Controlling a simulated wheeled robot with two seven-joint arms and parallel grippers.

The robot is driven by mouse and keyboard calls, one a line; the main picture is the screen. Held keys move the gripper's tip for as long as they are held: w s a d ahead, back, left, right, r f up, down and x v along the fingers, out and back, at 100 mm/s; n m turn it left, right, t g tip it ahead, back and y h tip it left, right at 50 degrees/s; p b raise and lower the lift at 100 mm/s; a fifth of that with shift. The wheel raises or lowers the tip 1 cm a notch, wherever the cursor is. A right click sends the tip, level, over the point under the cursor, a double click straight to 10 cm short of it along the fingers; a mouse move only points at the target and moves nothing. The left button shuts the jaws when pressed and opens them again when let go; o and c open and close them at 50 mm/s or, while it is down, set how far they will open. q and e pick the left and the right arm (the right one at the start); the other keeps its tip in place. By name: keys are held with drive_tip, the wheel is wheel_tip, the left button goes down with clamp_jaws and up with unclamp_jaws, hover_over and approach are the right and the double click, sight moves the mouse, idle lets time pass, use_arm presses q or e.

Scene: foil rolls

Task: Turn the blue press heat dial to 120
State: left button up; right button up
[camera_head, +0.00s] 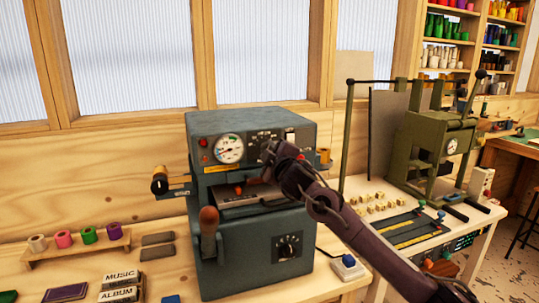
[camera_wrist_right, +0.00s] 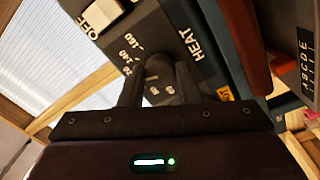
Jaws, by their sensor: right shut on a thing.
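The blue-grey press (camera_head: 235,122) stands on the bench in the middle of the head view. My right gripper (camera_head: 272,158) reaches its upper front panel from the right and covers the heat dial there. In the right wrist view the dark heat dial (camera_wrist_right: 158,68) sits between the two fingers of my right gripper (camera_wrist_right: 160,84), which are shut on it. The panel beside it reads HEAT, with a partly covered number scale on the left. The dial's pointer is not clear. My left gripper is not in view.
A round gauge (camera_head: 229,149) and a lever with a brown handle (camera_head: 209,222) are on the press. A lower black dial (camera_head: 288,246) is on its base. Foil rolls on a wooden rack (camera_head: 78,251) stand left. A green press (camera_head: 437,135) stands right.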

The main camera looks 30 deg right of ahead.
idle(0.3)
drive_tip(key=o, duration=1)
drive_tip(key=b+v, duration=0.2)
drive_tip(key=v, duration=0.6)
drive_tip(key=shift+w, duration=0.1)
drive_tip(key=shift+f, duration=0.1)
